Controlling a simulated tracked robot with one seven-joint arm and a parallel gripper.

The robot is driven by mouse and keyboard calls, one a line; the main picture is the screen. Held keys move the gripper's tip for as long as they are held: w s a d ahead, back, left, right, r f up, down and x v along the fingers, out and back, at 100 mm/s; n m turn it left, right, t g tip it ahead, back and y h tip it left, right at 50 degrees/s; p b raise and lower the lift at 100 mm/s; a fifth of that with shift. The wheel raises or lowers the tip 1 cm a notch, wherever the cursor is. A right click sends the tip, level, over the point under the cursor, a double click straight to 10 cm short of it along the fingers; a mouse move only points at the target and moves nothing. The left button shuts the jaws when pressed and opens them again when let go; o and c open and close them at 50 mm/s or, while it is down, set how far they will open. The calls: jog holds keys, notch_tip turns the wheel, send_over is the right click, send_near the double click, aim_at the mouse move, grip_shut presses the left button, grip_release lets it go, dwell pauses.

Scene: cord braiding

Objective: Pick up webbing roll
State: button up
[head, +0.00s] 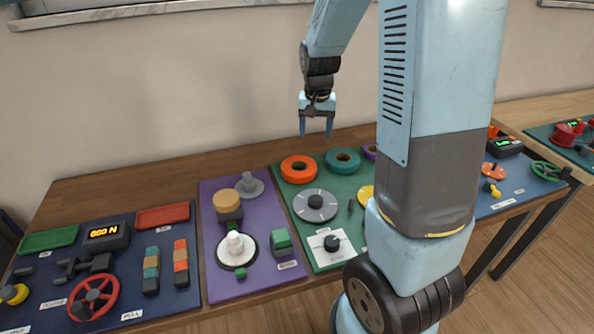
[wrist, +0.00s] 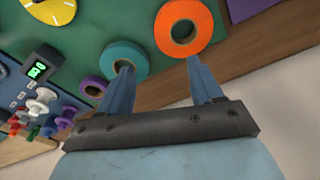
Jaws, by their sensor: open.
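Three ring-shaped rolls lie along the back edge of the green board. They are an orange roll (head: 299,179), a teal roll (head: 332,163) and a purple roll (head: 369,153), the last partly hidden behind my arm. I cannot tell by looks which is the webbing roll. The wrist view also shows the orange roll (wrist: 201,30), the teal roll (wrist: 106,57) and the purple roll (wrist: 83,86). My gripper (head: 316,133) is open and empty, pointing down above the back of the board. In the wrist view my fingers (wrist: 160,65) overlap the edges of the teal and orange rolls.
The green board (head: 281,197) also carries a grey disc (head: 304,207), a black knob (head: 331,243) and a yellow disc (head: 366,192). A purple board (head: 213,278) and a dark blue board (head: 186,301) lie to the left. The wall stands behind the table; air around my gripper is clear.

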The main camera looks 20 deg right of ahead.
jog(key=f, duration=0.1)
send_over(311, 166)
jog(key=s, duration=0.2)
jog(key=f, duration=0.8)
jog(key=shift+w+d, duration=0.2)
jog(key=shift+w, duration=0.05)
jog(key=shift+w+a+f, duration=0.1)
jog(key=shift+w+f, duration=0.05)
jog(key=shift+f, duration=0.75)
jog(key=shift+w+a+f, duration=0.1)
jog(key=shift+w+f, duration=0.1)
jog(key=shift+f, duration=0.7)
jog(key=shift+w+f, duration=0.15)
jog(key=shift+f, duration=0.75)
jog(key=c, duration=1.2)
jog(key=shift+o, duration=0.2)
jog(key=shift+r, duration=0.1)
